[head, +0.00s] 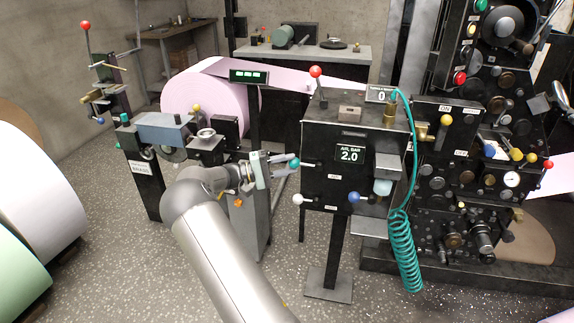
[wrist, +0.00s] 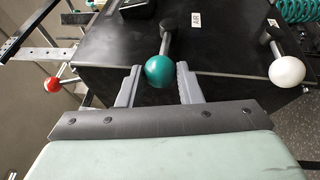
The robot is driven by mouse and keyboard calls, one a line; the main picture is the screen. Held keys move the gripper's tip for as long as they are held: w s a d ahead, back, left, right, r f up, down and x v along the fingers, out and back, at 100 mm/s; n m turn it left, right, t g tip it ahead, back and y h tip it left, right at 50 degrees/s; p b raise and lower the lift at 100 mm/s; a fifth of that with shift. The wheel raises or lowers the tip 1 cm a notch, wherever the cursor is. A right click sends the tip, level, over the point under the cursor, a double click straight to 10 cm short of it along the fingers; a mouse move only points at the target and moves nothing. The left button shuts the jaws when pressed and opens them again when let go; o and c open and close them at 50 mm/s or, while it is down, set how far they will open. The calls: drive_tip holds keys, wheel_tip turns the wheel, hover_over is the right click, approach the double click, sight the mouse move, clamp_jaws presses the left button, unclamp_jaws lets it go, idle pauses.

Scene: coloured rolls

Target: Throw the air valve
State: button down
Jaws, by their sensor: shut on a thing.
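The air valve is a short grey lever with a teal ball knob (head: 294,163) on the left side of the black air bar box (head: 322,140). In the wrist view the teal knob (wrist: 159,71) sits between my fingertips, with its lever running up to the box beside a label reading AIR (wrist: 196,20). My gripper (head: 284,164), also in the wrist view (wrist: 160,84), is shut on the knob.
A white-knobbed lever (head: 298,199) sits just below, also in the wrist view (wrist: 287,71). A blue knob (head: 354,197) and a red-topped lever (head: 316,71) are on the same box. A coiled teal hose (head: 404,250) hangs at its right. A pink roll (head: 210,97) stands behind.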

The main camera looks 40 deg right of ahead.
drive_tip(key=shift+f, duration=0.35)
drive_tip(key=c, duration=1)
unclamp_jaws()
drive_tip(key=v, duration=0.5)
drive_tip(key=b+v, duration=0.1)
drive_tip(key=v, duration=1.1)
drive_tip(key=shift+w+f, duration=0.1)
drive_tip(key=shift+f, duration=0.2)
